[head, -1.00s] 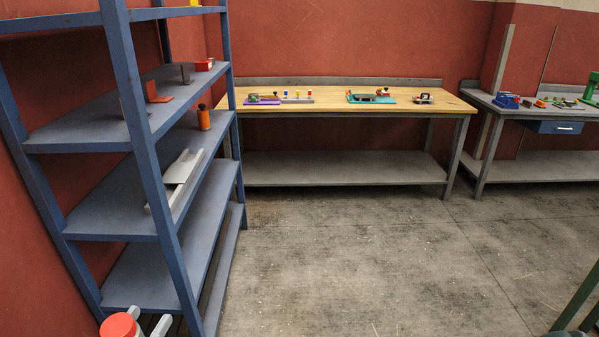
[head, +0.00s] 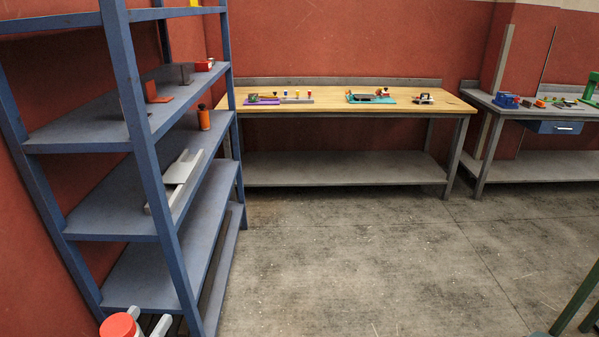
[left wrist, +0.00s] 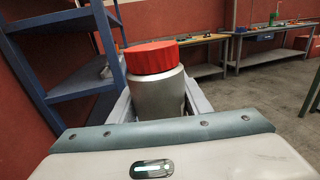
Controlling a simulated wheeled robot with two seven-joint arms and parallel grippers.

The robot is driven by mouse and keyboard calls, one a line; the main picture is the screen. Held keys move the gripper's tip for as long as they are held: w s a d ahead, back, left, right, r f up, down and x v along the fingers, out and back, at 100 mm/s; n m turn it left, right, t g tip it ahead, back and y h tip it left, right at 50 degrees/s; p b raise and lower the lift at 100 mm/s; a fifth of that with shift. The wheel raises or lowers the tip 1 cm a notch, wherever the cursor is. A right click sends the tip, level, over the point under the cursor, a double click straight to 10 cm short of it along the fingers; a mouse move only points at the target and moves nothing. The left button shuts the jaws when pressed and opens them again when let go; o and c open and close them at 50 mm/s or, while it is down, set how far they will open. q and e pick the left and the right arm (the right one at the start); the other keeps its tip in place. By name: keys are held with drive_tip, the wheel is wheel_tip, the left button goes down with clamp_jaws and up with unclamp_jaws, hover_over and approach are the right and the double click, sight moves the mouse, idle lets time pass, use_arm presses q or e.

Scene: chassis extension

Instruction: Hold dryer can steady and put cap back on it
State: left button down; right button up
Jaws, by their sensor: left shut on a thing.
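The dryer can (left wrist: 158,95) is a silver-grey cylinder standing upright between the two fingers of my left gripper (left wrist: 157,100) in the left wrist view. The gripper is shut on it. A red ribbed cap (left wrist: 152,57) sits on top of the can; whether it is fully seated I cannot tell. In the head view the red cap (head: 118,326) shows at the bottom left corner, with the fingertips of my left gripper (head: 148,319) beside it. The can is mostly cut off there. My right gripper is not in view.
A blue shelf rack (head: 165,190) stands at the left, close beyond the can, holding an orange bottle (head: 204,118) and grey brackets. A wooden-topped bench (head: 340,108) with small parts stands at the back, a grey bench (head: 535,112) at the right. The middle floor is clear.

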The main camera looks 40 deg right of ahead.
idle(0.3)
use_arm(q)
drive_tip(key=s+a+f+n+t+y, duration=0.2)
drive_tip(key=a+n+t+y, duration=0.1)
drive_tip(key=a, duration=1.7)
drive_tip(key=shift+s+a+f+y, duration=0.2)
drive_tip(key=shift+y, duration=0.4)
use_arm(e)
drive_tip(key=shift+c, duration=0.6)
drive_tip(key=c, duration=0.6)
use_arm(q)
drive_tip(key=shift+d, duration=0.15)
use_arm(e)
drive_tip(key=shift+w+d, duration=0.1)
